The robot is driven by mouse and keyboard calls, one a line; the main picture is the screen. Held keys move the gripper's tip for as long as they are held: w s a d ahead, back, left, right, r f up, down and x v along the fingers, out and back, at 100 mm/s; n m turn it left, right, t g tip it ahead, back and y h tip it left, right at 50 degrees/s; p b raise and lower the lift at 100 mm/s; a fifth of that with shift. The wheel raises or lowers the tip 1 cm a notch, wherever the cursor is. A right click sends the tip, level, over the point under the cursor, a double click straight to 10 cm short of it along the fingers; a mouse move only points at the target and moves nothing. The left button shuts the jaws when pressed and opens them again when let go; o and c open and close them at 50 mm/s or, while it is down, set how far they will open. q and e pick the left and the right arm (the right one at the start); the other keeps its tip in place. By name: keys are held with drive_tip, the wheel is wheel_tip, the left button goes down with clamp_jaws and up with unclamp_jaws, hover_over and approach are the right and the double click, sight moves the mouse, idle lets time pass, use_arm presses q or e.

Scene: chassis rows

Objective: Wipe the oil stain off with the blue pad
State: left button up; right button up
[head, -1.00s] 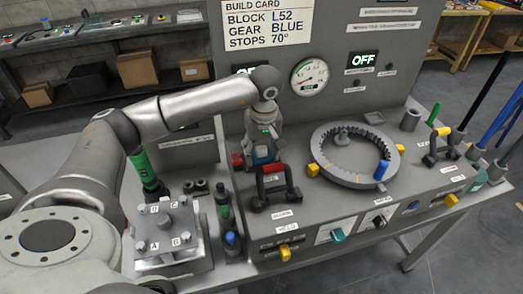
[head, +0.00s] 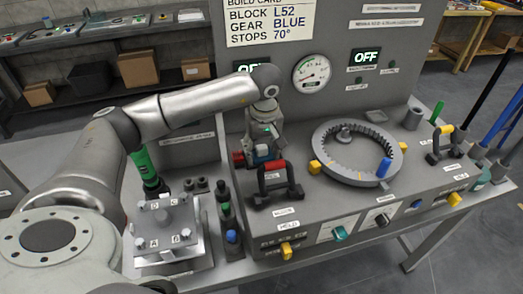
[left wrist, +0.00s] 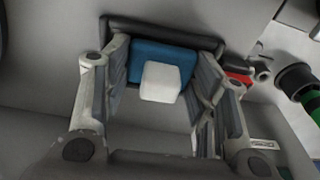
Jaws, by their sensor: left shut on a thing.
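My left gripper (head: 262,143) reaches down over the back left part of the grey bench, beside a red and black handle. It is shut on the blue pad (left wrist: 150,56), which has a white block (left wrist: 160,82) on top. In the left wrist view the block stands between the two fingers. In the head view the pad (head: 262,158) shows only as a small patch below the fingers, low over the bench top. I cannot tell whether it touches the surface. No oil stain can be made out; the gripper and pad cover that area. My right gripper is not in view.
The red-topped black handle (head: 272,183) stands just in front of the gripper. A grey ring gear (head: 325,165) lies to the right. An upright panel with a gauge (head: 311,73) closes the back.

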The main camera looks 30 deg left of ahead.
use_arm(q)
drive_tip(key=shift+d+f, duration=0.1)
drive_tip(key=shift+f, duration=0.05)
drive_tip(key=shift+s, duration=0.15)
drive_tip(key=shift+w+d, duration=0.25)
drive_tip(key=shift+w, duration=0.2)
idle(0.3)
drive_tip(key=shift+s+a+b, duration=0.15)
drive_tip(key=shift+a+b, duration=0.05)
drive_tip(key=shift+b, duration=0.1)
drive_tip(key=shift+s+a, duration=0.15)
